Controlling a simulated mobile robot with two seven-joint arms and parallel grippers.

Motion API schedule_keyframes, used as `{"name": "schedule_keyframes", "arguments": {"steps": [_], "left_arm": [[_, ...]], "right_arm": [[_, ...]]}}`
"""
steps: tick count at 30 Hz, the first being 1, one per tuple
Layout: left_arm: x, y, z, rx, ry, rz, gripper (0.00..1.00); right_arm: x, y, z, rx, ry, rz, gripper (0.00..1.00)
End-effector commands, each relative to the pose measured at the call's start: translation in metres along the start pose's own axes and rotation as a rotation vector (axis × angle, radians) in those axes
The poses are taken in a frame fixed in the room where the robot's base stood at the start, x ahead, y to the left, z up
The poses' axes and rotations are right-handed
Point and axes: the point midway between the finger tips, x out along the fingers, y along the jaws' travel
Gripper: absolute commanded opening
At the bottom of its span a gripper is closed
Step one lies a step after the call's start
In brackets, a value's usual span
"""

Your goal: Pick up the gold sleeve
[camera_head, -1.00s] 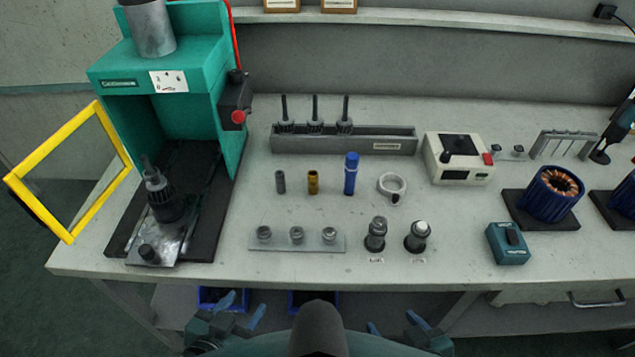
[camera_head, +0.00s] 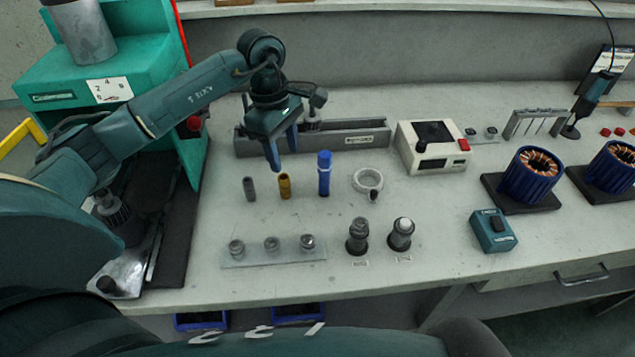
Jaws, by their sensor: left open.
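The gold sleeve (camera_head: 285,186) stands upright on the bench, between a grey sleeve (camera_head: 250,188) on its left and a blue cylinder (camera_head: 324,173) on its right. My left gripper (camera_head: 283,160) is open and empty, with its fingers pointing down. In the picture it is just above and behind the gold sleeve, apart from it. The gold sleeve is in plain sight. My right gripper does not show.
Behind my left gripper is a long grey rack (camera_head: 360,137), partly hidden by it. A ring (camera_head: 367,180) lies right of the blue cylinder. A plate with small metal parts (camera_head: 272,256) and two dark fittings (camera_head: 358,236) are nearer the front. A green press (camera_head: 150,75) stands at left.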

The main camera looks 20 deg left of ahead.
Motion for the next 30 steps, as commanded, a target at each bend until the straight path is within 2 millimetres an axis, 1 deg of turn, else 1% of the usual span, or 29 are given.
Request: {"name": "schedule_keyframes", "arguments": {"steps": [1, 2, 3, 5, 8, 11, 15, 19, 23, 27, 30], "left_arm": [[-0.01, 0.002, -0.016, 0.0, 0.061, 0.002, 0.49], [-0.014, 0.002, -0.022, -0.001, 0.088, 0.002, 0.49], [-0.017, 0.002, -0.028, 0.0, 0.112, 0.0, 0.49], [-0.015, 0.002, -0.033, 0.001, 0.131, -0.005, 0.49], [0.0, 0.001, -0.035, 0.0, 0.134, -0.009, 0.49], [0.02, 0.001, -0.037, -0.001, 0.132, -0.009, 0.49], [0.044, 0.002, -0.039, 0.0, 0.13, -0.007, 0.49], [0.056, 0.002, -0.041, 0.0, 0.13, -0.004, 0.49], [0.064, 0.004, -0.04, 0.001, 0.127, -0.004, 0.49], [0.083, 0.008, -0.038, -0.001, 0.126, -0.006, 0.49], [0.099, 0.01, -0.039, -0.001, 0.127, -0.006, 0.49]], "right_arm": [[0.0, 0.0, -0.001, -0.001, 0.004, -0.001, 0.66], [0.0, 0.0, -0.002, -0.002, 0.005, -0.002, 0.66], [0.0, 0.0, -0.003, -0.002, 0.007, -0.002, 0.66], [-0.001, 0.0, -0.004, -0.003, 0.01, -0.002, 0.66], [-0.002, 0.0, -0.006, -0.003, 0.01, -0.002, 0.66], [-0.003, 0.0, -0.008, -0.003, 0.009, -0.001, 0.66], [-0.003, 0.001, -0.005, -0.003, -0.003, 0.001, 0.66], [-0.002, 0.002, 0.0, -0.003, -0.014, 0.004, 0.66], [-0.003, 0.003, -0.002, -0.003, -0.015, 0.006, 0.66], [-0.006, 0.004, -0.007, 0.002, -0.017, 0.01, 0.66], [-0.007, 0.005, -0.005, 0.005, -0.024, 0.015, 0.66]]}}
